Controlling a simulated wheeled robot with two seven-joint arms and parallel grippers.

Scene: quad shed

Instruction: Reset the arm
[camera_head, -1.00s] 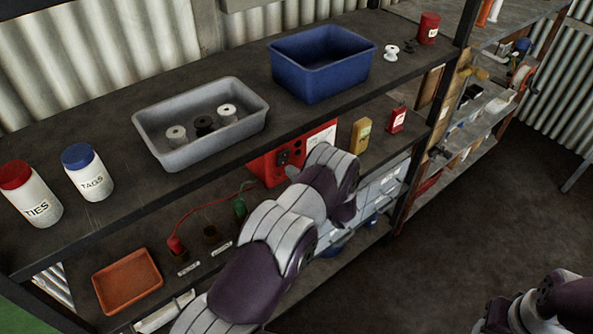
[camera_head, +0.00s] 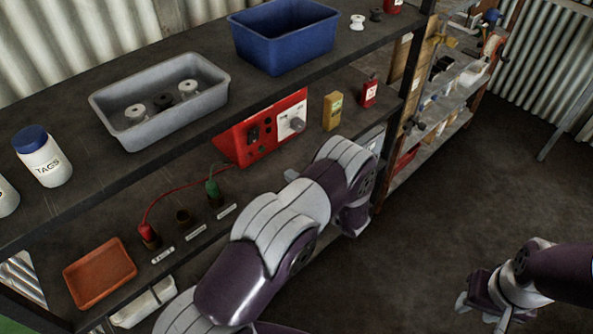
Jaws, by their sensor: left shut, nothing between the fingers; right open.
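My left arm reaches in from the bottom, in white and purple segments, across the front of the lower shelf. Its gripper (camera_head: 354,228) is at the arm's far end, in front of the shelf's right part, mostly hidden by the wrist. It looks shut, with nothing seen in it. My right gripper (camera_head: 482,310) hangs at the lower right over the dark floor, pointing down. It is open and empty, its pale fingers apart. Neither gripper is seen touching anything.
The upper shelf carries a grey tray (camera_head: 94,101) with spools, a blue bin (camera_head: 285,48) and a TAGS jar (camera_head: 44,160). On the lower shelf are a red power unit (camera_head: 262,135), a yellow box (camera_head: 333,111) and an orange tray (camera_head: 99,274). Floor at right is open.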

